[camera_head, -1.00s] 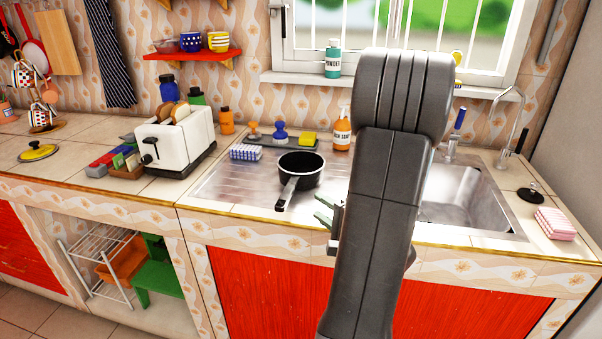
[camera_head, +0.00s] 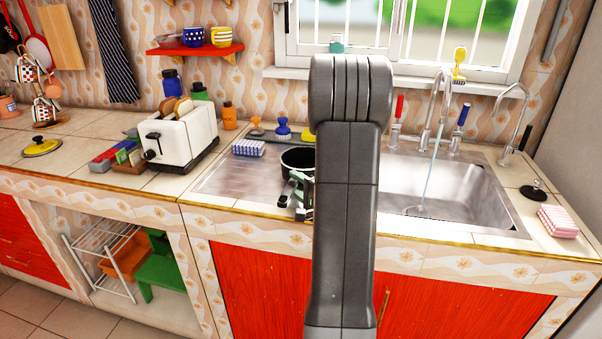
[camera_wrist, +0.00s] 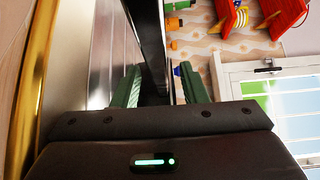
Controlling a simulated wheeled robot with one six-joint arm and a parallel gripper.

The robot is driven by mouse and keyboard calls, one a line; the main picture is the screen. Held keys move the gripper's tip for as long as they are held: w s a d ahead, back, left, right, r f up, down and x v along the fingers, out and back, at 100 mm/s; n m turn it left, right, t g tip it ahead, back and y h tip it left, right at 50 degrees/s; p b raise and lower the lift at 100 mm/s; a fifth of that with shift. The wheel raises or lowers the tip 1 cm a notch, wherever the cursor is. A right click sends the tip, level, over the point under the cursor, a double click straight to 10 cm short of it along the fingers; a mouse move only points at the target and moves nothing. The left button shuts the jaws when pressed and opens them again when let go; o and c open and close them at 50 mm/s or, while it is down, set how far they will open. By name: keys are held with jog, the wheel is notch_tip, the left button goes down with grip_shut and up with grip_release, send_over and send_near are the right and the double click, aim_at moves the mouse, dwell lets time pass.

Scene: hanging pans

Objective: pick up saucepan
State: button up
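The black saucepan (camera_head: 297,159) stands on the metal draining surface left of the sink. My arm hides its right side, and my gripper covers most of its handle. My gripper (camera_head: 300,196) is at the near side of the saucepan, at the handle. In the wrist view the two green fingers (camera_wrist: 163,88) are spread apart.
The sink (camera_head: 440,195) with running water is right of my arm. A blue checked block (camera_head: 248,148), a brush (camera_head: 283,132) and the toaster (camera_head: 178,138) stand behind and left. The draining surface (camera_head: 235,180) left of the saucepan is clear. The window wall stands behind.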

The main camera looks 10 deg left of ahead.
jog(key=shift+w+a, duration=0.2)
jog(key=shift+a, duration=0.1)
jog(key=shift+c, duration=0.5)
grip_shut()
